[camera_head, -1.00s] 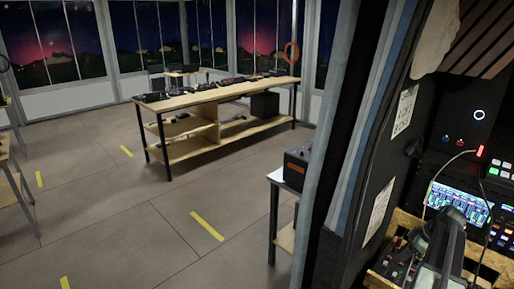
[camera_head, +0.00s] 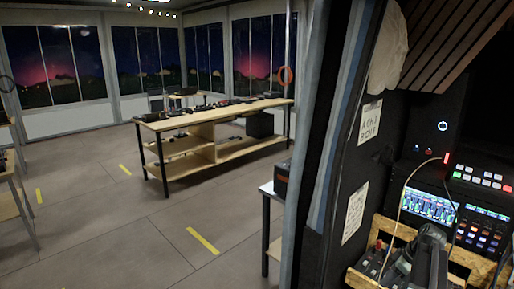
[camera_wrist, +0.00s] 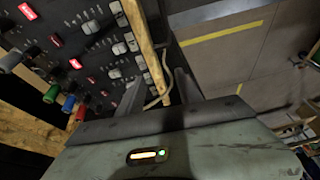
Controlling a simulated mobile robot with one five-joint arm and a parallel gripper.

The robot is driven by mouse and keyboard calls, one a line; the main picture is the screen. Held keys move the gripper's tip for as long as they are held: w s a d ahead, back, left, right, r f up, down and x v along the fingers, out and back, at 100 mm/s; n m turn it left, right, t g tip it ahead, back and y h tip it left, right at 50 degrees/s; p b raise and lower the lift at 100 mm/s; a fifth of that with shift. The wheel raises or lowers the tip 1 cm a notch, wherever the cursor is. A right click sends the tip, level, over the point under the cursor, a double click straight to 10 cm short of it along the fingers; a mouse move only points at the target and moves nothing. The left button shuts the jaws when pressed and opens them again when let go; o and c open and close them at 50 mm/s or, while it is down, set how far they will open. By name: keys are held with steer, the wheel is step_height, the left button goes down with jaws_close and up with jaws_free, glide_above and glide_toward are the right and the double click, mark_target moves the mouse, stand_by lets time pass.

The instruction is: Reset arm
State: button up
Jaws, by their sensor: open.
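In the wrist view, my gripper (camera_wrist: 160,85) is open, with its two dark fingers apart and nothing held between them. It is above and beside a black control panel (camera_wrist: 90,45) with red-lit buttons and coloured knobs. A wooden rail (camera_wrist: 142,40) edges this panel, and a thin pale cable (camera_wrist: 164,78) passes near the fingers. In the head view, part of my dark arm (camera_head: 430,260) shows at the lower right, over the wooden-framed console. The fingers cannot be made out there.
A lit screen (camera_head: 428,207) and button panels (camera_head: 485,180) stand close on the right. A dark wall edge (camera_head: 320,150) separates them from the open room. A long wooden workbench (camera_head: 215,118) with equipment stands farther back. The floor (camera_head: 120,240) at left is mostly clear.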

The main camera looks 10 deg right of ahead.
steer(key=w+a+m+g, duration=0.1)
steer(key=w+a, duration=0.1)
steer(key=a, duration=0.9)
steer(key=w+a+m+g, duration=0.1)
steer(key=w+a, duration=0.2)
steer(key=a, duration=0.8)
steer(key=s+a+m+h, duration=0.1)
steer(key=s+a+m, duration=0.1)
steer(key=a, duration=1)
steer(key=s+a+f+m+g+h, duration=0.1)
steer(key=s+a, duration=0.1)
steer(key=a, duration=1)
steer(key=shift+f+m, duration=0.2)
steer(key=shift+m, duration=0.2)
